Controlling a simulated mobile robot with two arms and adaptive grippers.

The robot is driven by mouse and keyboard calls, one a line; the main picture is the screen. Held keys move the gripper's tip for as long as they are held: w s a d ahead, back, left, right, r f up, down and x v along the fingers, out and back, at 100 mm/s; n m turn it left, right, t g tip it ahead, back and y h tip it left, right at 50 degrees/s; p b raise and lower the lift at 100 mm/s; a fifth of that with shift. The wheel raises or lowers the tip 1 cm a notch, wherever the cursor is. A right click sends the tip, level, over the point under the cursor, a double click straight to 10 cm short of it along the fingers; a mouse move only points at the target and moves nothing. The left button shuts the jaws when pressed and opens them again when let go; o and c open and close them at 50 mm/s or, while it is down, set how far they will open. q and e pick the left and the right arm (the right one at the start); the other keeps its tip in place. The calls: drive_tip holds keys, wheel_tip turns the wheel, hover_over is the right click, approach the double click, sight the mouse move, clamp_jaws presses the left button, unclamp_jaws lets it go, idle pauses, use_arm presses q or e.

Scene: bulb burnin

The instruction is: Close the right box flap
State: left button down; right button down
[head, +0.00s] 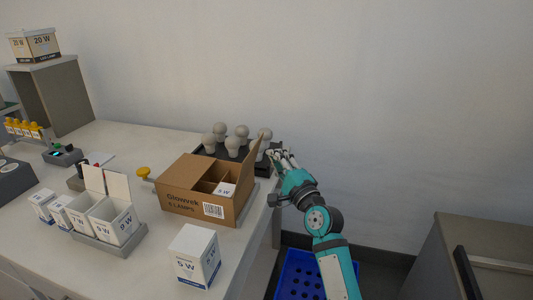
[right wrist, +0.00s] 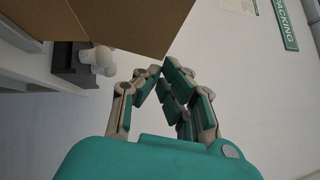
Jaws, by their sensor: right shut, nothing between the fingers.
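The brown carton (head: 195,200) stands on the table with its printed front facing me. Its left part is covered by cardboard, and compartments with a small white lamp box (head: 225,189) show on the right. The right flap (head: 252,160) stands up, leaning outward to the right. My right gripper (head: 276,158) is shut and empty, just right of this flap, on its outer side. In the right wrist view, brown cardboard (right wrist: 140,22) lies just beyond the closed fingertips (right wrist: 163,72); whether they touch it I cannot tell. My left gripper is not in view.
Several bulbs stand in a dark tray (head: 208,152) behind the carton. White lamp boxes in a grey tray (head: 108,246) and a single white box (head: 195,256) stand in front. A blue crate (head: 300,275) sits on the floor below my right arm.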

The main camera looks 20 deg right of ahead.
drive_tip(key=shift+w+a+r, duration=0.2)
drive_tip(key=shift+w+a, duration=0.05)
drive_tip(key=shift+a, duration=0.25)
drive_tip(key=shift+w+a+r, duration=0.2)
drive_tip(key=shift+w+a, duration=0.05)
drive_tip(key=shift+a, duration=0.2)
drive_tip(key=shift+w+a, duration=0.15)
drive_tip(key=shift+a, duration=0.1)
